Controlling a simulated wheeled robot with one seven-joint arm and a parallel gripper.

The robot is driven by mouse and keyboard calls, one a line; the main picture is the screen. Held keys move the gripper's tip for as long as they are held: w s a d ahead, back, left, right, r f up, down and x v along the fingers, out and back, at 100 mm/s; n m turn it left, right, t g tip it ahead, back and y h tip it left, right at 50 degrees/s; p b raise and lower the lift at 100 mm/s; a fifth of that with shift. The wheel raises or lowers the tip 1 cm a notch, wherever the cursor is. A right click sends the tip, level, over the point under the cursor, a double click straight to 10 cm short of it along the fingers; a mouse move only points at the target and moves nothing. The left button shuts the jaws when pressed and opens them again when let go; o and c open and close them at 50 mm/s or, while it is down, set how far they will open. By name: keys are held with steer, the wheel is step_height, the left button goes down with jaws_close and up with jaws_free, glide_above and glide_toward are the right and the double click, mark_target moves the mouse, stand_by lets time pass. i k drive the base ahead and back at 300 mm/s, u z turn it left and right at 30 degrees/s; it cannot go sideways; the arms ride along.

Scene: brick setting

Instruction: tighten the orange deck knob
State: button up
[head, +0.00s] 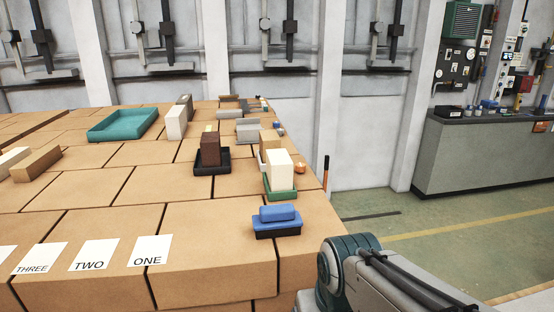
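A small round orange knob (300,167) sits near the right edge of the brown block-topped table (120,187), just right of a cream block (279,171) in a green tray. It is small in the view, so I cannot tell how tight it is. My gripper is not in view. Only part of my arm shows at the bottom right, apart from the knob and nearer to me.
A blue block on a dark tray (278,232) stands at the near right. A brown block (210,149) stands in a black tray. A teal tray (122,138) lies farther left. A dark post with an orange lower part (326,172) is by the right edge.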

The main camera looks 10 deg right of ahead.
mark_target(300, 167)
steer(key=k, duration=0.55)
steer(key=z, duration=0.65)
steer(key=i, duration=0.95)
steer(key=u, duration=0.25)
